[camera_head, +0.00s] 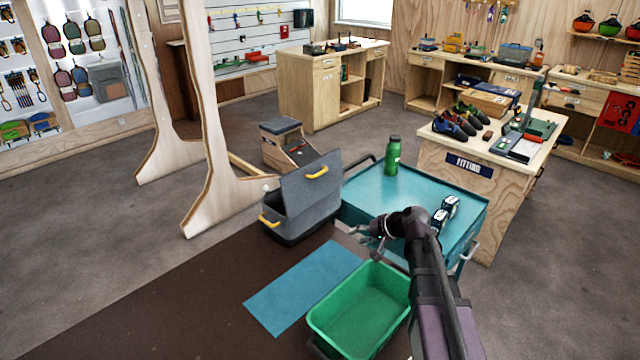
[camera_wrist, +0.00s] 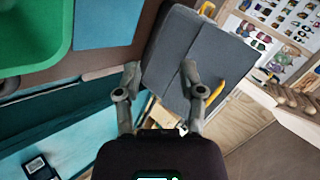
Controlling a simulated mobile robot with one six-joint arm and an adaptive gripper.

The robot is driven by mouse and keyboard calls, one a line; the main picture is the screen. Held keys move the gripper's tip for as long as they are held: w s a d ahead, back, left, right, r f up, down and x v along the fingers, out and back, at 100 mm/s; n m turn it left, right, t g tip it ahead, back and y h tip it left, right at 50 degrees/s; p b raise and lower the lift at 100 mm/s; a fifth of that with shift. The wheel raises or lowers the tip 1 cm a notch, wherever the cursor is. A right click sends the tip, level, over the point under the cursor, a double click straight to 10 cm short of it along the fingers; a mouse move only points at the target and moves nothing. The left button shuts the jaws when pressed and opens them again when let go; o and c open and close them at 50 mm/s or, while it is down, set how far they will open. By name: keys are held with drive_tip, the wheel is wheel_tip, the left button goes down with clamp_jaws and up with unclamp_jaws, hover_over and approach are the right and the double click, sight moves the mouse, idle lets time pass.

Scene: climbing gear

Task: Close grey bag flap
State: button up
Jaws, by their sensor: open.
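The grey bag (camera_head: 290,225) stands on the floor at the edge of the brown mat, left of the teal cart. Its flap (camera_head: 312,187) is raised, tilted up at the bag's right side, with a yellow handle (camera_head: 317,172) on it. Another yellow handle (camera_head: 269,221) is on the bag's front left. My gripper (camera_head: 368,240) is beside the cart's near left corner, right of the bag and apart from it. In the wrist view my gripper (camera_wrist: 163,85) is open and empty, its right finger overlapping the grey bag (camera_wrist: 190,50) in the picture. The bag's interior is mostly hidden.
The teal cart (camera_head: 375,205) carries a green bottle (camera_head: 392,155) and small dark boxes (camera_head: 446,212). A green bin (camera_head: 360,310) and a blue mat (camera_head: 300,287) lie in front. A wooden upright (camera_head: 208,130) stands behind the bag. The brown mat is clear at the left.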

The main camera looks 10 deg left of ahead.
drive_tip(key=w+a+r+m+t+y+b, duration=0.2)
drive_tip(key=w+a+t+y+b, duration=0.1)
drive_tip(key=w, duration=0.5)
drive_tip(key=m+t+y+b, duration=0.2)
drive_tip(key=m+t+b, duration=0.1)
approach(319, 174)
drive_tip(key=s+d+f, duration=0.1)
drive_tip(key=s+d, duration=0.1)
drive_tip(key=d, duration=0.1)
drive_tip(key=shift+w+r+m, duration=0.1)
drive_tip(key=shift+w+m, duration=0.1)
drive_tip(key=shift+m, duration=0.2)
drive_tip(key=x, duration=1.4)
drive_tip(key=shift+r, duration=0.25)
clamp_jaws()
